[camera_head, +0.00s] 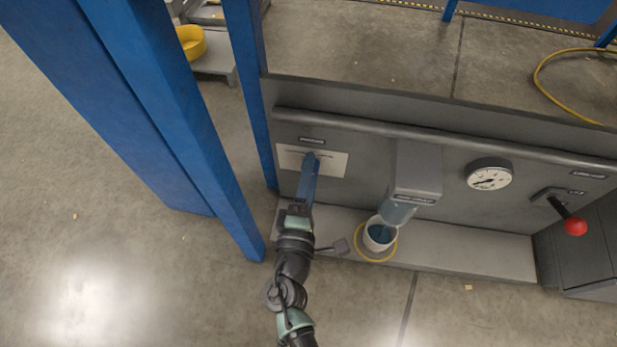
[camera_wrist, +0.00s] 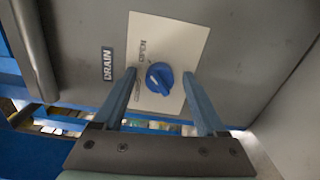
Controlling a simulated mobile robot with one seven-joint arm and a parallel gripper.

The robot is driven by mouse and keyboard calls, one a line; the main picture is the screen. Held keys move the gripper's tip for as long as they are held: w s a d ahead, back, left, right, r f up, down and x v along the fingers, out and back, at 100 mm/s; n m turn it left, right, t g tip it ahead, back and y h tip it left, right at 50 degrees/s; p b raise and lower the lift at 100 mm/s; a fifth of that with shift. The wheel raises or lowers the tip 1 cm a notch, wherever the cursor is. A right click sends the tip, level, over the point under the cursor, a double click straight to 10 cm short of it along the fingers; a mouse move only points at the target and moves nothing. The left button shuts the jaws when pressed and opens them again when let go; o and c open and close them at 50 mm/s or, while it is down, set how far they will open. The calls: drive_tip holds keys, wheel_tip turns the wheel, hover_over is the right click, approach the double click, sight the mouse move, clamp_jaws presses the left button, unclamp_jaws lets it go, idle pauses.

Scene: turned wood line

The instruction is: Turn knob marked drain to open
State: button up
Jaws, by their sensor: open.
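The blue drain knob (camera_wrist: 159,78) sits on a pale plate (camera_wrist: 168,45) on the grey panel, in the wrist view. A dark label reading DRAIN (camera_wrist: 107,64) is beside the plate. The plate carries small lettering, partly too small to read. My gripper (camera_wrist: 162,75) is open, its two blue fingers on either side of the knob, with gaps visible between fingers and knob. In the head view my gripper (camera_head: 311,158) reaches the pale plate (camera_head: 335,164) and hides the knob. I cannot tell how deep the fingertips are relative to the knob.
Right of my gripper are a grey dispenser box (camera_head: 417,170), a white cup (camera_head: 379,236) inside a yellow ring, a gauge (camera_head: 489,174) and a red-knobbed lever (camera_head: 575,227). A blue post (camera_head: 251,95) stands close on the left. A grey ledge (camera_head: 470,243) runs below.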

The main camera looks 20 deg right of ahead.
drive_tip(key=p+v, duration=0.5)
drive_tip(key=v, duration=0.8)
